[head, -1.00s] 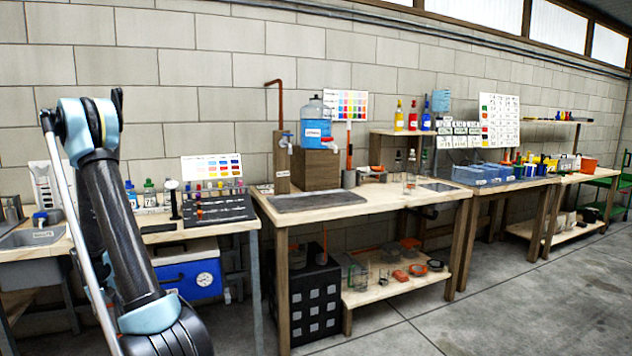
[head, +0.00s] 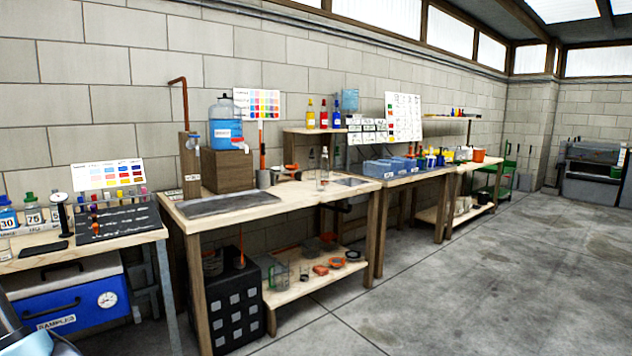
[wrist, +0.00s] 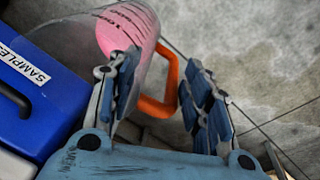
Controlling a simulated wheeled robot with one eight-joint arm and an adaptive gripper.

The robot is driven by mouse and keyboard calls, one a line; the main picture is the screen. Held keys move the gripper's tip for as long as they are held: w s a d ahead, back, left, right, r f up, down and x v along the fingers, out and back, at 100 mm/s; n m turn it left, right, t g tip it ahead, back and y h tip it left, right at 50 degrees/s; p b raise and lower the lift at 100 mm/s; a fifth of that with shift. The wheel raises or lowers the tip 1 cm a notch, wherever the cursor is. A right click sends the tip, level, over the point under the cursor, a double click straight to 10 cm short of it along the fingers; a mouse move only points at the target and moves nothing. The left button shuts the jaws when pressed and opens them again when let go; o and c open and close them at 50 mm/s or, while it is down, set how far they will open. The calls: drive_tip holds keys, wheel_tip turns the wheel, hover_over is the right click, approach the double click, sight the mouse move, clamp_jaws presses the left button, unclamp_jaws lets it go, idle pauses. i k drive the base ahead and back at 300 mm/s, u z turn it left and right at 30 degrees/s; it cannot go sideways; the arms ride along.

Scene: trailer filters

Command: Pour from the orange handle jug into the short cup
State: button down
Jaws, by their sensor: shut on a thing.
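The jug (wrist: 128,30) is clear, with pink liquid and dark markings, at the top of the wrist view. Its orange handle (wrist: 166,82) lies between the fingers of my gripper (wrist: 161,70), which is shut on it. The left finger overlaps the jug wall in the picture. I cannot tell the jug's tilt. I cannot pick out the short cup for sure. A clear glass vessel (head: 323,178) stands on the middle bench, and a small clear one (head: 304,273) is on its lower shelf.
The middle bench (head: 280,204) carries a dark mat (head: 232,203) and a blue water jug (head: 225,130) on a wooden block. A blue cooler (head: 70,300) sits under the left bench; its blue body (wrist: 40,105) shows in the wrist view. Open floor (head: 450,280) lies to the right.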

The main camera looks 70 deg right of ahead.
sight(321, 180)
drive_tip(key=z, duration=0.1)
drive_tip(key=k, duration=1.15)
drive_tip(key=z, duration=2.05)
drive_tip(key=i, duration=0.8)
drive_tip(key=z, duration=0.05)
